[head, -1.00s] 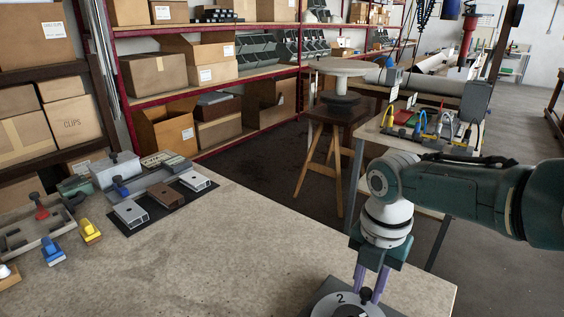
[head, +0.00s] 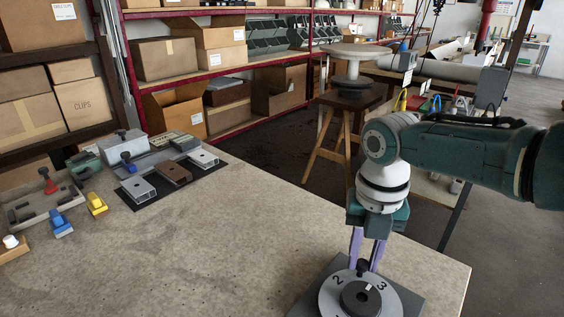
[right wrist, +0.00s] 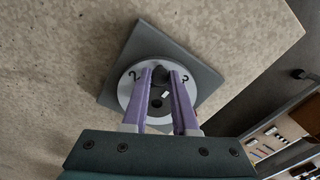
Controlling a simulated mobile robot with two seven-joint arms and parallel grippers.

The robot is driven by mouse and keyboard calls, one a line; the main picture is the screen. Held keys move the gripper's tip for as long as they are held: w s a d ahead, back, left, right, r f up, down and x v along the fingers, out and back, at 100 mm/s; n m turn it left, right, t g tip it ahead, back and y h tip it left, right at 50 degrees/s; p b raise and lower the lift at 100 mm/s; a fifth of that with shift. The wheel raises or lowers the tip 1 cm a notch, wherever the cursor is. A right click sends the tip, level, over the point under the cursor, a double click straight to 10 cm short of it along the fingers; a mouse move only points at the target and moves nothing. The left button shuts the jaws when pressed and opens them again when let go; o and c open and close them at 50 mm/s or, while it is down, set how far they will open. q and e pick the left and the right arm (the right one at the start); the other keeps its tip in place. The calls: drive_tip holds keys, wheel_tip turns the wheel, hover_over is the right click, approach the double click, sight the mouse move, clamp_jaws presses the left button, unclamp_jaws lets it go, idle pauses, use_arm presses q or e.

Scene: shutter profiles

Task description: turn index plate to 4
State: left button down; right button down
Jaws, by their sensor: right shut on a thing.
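The index plate (head: 331,300) is a light grey disc on a dark square base (head: 405,300) at the bottom of the head view. The numbers 2 and 3 show on it; its near part is cut off by the frame edge. A dark hub (head: 361,298) with a white mark stands at its centre. My right gripper (head: 365,262) points down with its purple fingers shut on a small dark knob (head: 362,267) between 2 and 3. In the right wrist view, the fingers (right wrist: 165,78) straddle the knob (right wrist: 160,76) above the plate (right wrist: 126,92). My left gripper is out of view.
The bench top (head: 240,240) is clear left of the plate. At its left stand a grey tray (head: 40,208), blue (head: 61,224) and yellow (head: 97,205) pieces, and profiles on a black mat (head: 215,170). A stool (head: 345,125) stands beyond the bench.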

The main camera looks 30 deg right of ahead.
drive_tip(key=shift+w+a+n+b, duration=0.2)
drive_tip(key=shift+a+n+b, duration=0.15)
drive_tip(key=shift+n, duration=0.4)
drive_tip(key=shift+w+a+n+b, duration=0.2)
drive_tip(key=shift+a+n+b, duration=0.1)
drive_tip(key=shift+n, duration=0.45)
drive_tip(key=c, duration=0.7)
unclamp_jaws()
wheel_tip(320, 180, up, 10)
drive_tip(key=shift+f+p, duration=0.1)
drive_tip(key=shift+p, duration=0.75)
drive_tip(key=shift+a, duration=0.1)
